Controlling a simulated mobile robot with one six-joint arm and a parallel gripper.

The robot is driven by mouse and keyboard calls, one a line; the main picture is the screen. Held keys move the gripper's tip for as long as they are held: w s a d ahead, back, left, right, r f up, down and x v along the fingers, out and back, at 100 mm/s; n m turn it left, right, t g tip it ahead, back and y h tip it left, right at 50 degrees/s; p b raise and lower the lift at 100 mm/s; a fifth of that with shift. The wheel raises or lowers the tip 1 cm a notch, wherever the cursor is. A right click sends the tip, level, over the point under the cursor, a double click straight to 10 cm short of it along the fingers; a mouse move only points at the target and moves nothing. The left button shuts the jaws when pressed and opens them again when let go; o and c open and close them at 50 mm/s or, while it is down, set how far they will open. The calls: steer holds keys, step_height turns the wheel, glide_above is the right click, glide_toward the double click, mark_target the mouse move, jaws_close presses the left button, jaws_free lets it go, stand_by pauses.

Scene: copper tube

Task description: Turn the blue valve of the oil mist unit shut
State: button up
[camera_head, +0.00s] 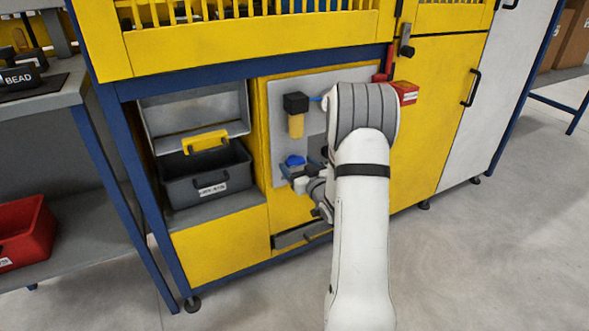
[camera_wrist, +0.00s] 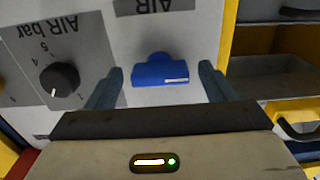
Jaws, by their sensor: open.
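The blue valve (camera_head: 294,160) sits on the grey panel of the yellow machine, below a black-and-yellow unit (camera_head: 296,115). In the wrist view the blue valve (camera_wrist: 162,70) is a blue handle with a pale mark near its lower right, lying between my fingers. My gripper (camera_wrist: 158,82) is open, with one finger on each side of the handle and a visible gap to both. Whether the fingers reach around the handle or stop short of it in depth is unclear. In the head view my arm hides part of the gripper.
A black dial (camera_wrist: 60,79) on an "AIR bar" plate is left of my fingers in the wrist view. A grey toolbox (camera_head: 207,175) with its lid up stands left of the panel. A red box (camera_head: 405,92) is at upper right.

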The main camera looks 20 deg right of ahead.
steer(key=shift+w, duration=0.35)
